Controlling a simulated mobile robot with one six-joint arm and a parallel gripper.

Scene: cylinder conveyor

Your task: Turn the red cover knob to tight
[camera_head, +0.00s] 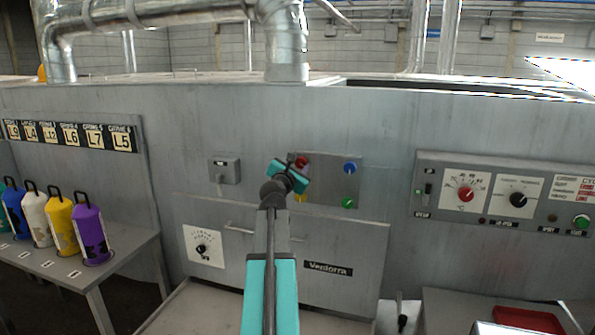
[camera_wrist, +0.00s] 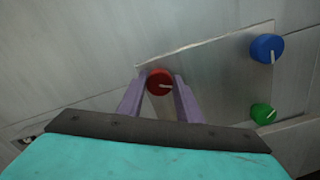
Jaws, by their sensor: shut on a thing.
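The red cover knob (camera_wrist: 159,83) sits at the left edge of a metal panel in the wrist view, with a pale pointer mark pointing to the right and slightly down. My gripper (camera_wrist: 160,86) has its two purple fingers on either side of the knob, shut on it. In the head view the red knob (camera_head: 302,162) shows just above my teal gripper (camera_head: 298,168), partly hidden by it. The lettering around the knob is too small or hidden to read.
A blue knob (camera_wrist: 266,48) and a green knob (camera_wrist: 263,113) are on the same panel to the right. A yellow part (camera_head: 300,196) shows below my gripper. A control panel (camera_head: 505,195) is at the right; coloured cylinders (camera_head: 92,232) stand on a bench at the left.

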